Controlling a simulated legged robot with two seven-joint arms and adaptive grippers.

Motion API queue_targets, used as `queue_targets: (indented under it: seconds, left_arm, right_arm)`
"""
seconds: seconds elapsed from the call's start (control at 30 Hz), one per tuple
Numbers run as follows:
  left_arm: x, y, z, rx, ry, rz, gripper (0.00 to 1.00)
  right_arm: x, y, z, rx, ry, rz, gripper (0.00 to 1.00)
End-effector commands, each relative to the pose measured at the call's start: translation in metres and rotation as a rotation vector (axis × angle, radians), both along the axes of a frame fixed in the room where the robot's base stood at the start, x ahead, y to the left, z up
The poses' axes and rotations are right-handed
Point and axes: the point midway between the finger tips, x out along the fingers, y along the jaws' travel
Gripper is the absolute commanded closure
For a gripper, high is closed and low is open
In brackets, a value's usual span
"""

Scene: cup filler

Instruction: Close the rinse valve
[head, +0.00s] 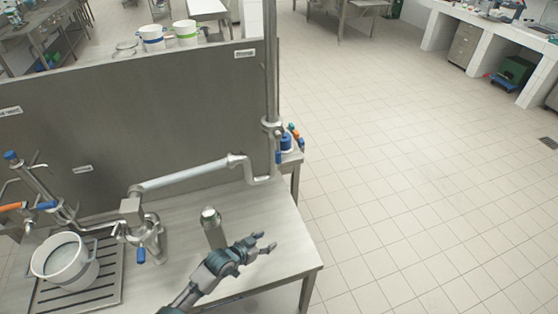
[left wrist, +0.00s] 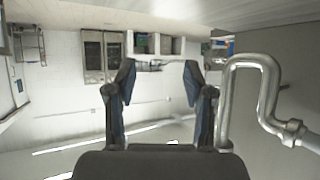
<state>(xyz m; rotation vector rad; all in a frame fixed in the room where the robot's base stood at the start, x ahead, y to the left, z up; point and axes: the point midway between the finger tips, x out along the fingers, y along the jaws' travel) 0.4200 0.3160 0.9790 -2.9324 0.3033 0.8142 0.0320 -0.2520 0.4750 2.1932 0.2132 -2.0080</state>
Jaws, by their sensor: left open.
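Several valve handles show in the head view, and I cannot tell which one is the rinse valve. A blue handle (head: 278,157) hangs on the upright pipe at the bench's right end. Another blue handle (head: 141,256) is low on the metal fitting (head: 148,235) beside the pot. A blue handle (head: 46,205) and an orange handle (head: 10,207) are at far left. My left gripper (head: 269,243) is open and empty over the bench's right part, apart from all handles. Its spread fingers also show in the left wrist view (left wrist: 160,82). My right gripper is out of view.
A white pot (head: 64,259) stands on a drain grate (head: 103,290) at left. A metal cylinder (head: 213,230) stands close behind my left gripper. A bent pipe (head: 185,177) runs along the grey panel (head: 150,115). Floor (head: 420,190) right of the bench is clear.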

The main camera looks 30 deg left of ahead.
Motion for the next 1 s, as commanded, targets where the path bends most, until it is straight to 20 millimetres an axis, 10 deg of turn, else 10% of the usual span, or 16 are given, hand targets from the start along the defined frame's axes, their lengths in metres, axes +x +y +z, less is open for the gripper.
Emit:
queue_targets:
  seconds: [0.2,0.37,1.0]
  left_arm:
    - [0.064,0.078,0.105,-0.071,-0.36,0.051,0.47]
    - [0.08,0.109,0.155,-0.107,-0.512,0.081,0.47]
    - [0.197,0.1,0.165,-0.115,-0.536,0.087,0.47]
  right_arm:
    - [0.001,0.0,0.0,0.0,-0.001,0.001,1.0]
    - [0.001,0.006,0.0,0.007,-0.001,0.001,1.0]
    - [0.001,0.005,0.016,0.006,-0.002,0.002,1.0]
